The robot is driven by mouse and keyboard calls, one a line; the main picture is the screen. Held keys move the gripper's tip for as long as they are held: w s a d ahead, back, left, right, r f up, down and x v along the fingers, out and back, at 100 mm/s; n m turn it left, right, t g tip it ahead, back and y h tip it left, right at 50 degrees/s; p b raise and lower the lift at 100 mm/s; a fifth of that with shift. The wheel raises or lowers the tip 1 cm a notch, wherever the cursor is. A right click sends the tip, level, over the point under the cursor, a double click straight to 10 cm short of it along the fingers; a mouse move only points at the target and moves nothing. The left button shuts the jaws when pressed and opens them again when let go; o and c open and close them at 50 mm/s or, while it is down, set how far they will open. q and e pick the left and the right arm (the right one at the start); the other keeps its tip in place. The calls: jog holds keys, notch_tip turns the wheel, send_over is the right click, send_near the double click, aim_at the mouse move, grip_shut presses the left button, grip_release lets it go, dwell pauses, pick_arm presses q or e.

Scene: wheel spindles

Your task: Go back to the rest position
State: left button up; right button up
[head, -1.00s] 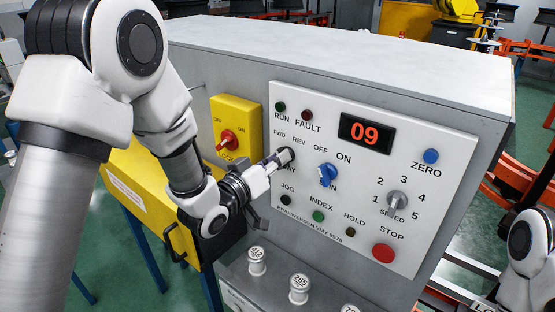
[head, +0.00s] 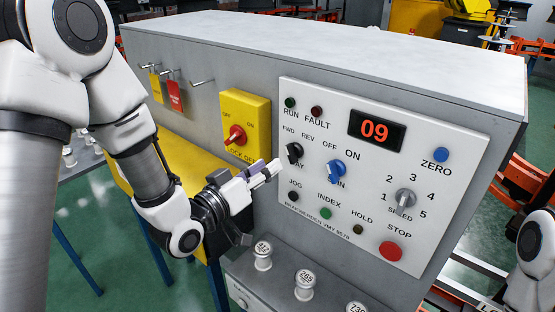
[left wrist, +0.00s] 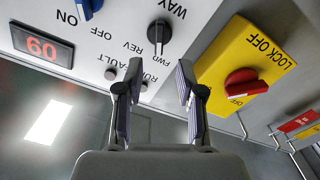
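My left gripper (head: 264,173) is in front of the control panel (head: 462,135), beside the black FWD/REV selector knob (head: 293,153) and apart from it. In the left wrist view its two fingers (left wrist: 159,72) are spread with nothing between them, and the black knob (left wrist: 159,36) shows beyond the tips. My right arm (head: 533,245) shows only in part at the right edge; its gripper is out of frame.
A yellow lock-off switch (head: 245,118) with a red handle is left of the panel. Hooks with a yellow tag (head: 156,87) and a red tag (head: 175,97) stick out further left. Several white numbered weights, one of them at the front (head: 304,285), stand below the panel.

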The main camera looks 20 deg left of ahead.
pick_arm(q)
jog(key=shift+s, duration=0.1)
jog(key=shift+d, duration=0.1)
jog(key=s+f+g+y, duration=0.1)
jog(key=s+f+g, duration=0.35)
jog(key=f, duration=0.95)
jog(key=s+f+g+y, duration=0.25)
jog(key=s+f, duration=0.25)
jog(key=f, duration=0.9)
jog(key=s+a+f+g+y, duration=0.1)
jog(key=s+a+f+g, duration=0.1)
jog(key=s+f+g, duration=0.3)
jog(key=s+a+f+g+y, duration=0.1)
jog(key=s+f+g, duration=0.4)
jog(key=s, duration=0.8)
notch_tip(320, 180, down, 3)
jog(key=shift+s+a+r+m+y, duration=0.1)
jog(key=shift+s+a+m+y, duration=0.25)
jog(key=shift+a, duration=0.5)
